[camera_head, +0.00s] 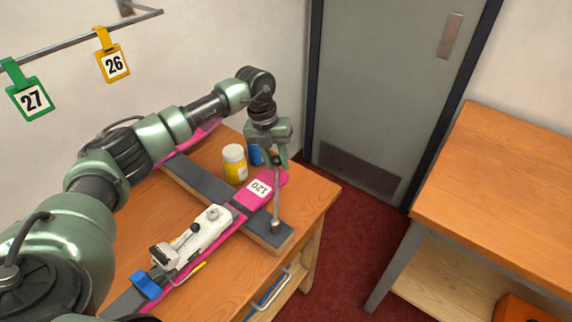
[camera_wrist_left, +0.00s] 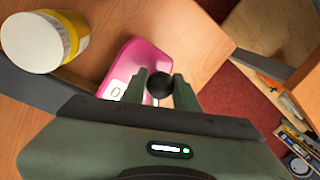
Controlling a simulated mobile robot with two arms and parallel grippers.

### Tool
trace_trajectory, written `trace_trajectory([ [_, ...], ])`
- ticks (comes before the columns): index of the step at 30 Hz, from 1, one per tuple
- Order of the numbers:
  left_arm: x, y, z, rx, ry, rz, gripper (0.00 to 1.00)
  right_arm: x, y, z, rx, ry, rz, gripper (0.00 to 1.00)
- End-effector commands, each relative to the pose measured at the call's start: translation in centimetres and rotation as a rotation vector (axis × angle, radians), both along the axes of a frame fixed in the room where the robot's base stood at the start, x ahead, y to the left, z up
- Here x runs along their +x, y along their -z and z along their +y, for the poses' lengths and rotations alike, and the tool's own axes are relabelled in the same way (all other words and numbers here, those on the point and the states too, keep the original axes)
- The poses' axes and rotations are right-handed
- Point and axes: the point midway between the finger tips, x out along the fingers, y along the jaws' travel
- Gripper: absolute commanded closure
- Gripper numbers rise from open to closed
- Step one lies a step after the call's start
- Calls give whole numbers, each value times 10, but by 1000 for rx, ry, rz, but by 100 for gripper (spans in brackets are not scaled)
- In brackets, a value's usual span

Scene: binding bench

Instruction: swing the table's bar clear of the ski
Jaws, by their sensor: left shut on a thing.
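The pink ski (camera_head: 275,183) lies across the bench with a white binding (camera_head: 207,230) on it and a label reading 120. A dark grey padded crosspiece (camera_head: 208,184) of the table runs under the ski. The metal bar (camera_head: 276,200) rises from a pivot at the crosspiece's near right end, in front of the ski's end in the head view. I cannot tell its exact tilt. My left gripper (camera_head: 277,163) is shut on the bar's dark knob, which shows between the fingers in the left wrist view (camera_wrist_left: 159,86). My right gripper is not in view.
A yellow and white jar (camera_head: 235,163) and a blue item (camera_head: 255,155) stand behind the ski, close to my gripper. A blue clamp (camera_head: 147,284) is at the ski's near end. A second wooden table (camera_head: 500,190) stands right, across red floor.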

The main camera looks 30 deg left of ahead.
Motion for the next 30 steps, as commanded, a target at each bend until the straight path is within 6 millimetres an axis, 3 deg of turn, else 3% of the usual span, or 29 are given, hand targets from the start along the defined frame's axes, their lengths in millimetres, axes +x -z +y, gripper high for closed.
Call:
trace_trajectory([
  [9,14,-1,-41,-1,287,-8,100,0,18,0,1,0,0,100],
  [18,16,-1,-79,0,513,-7,100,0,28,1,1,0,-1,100],
  [30,12,-2,-102,-1,654,-5,100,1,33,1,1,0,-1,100],
])
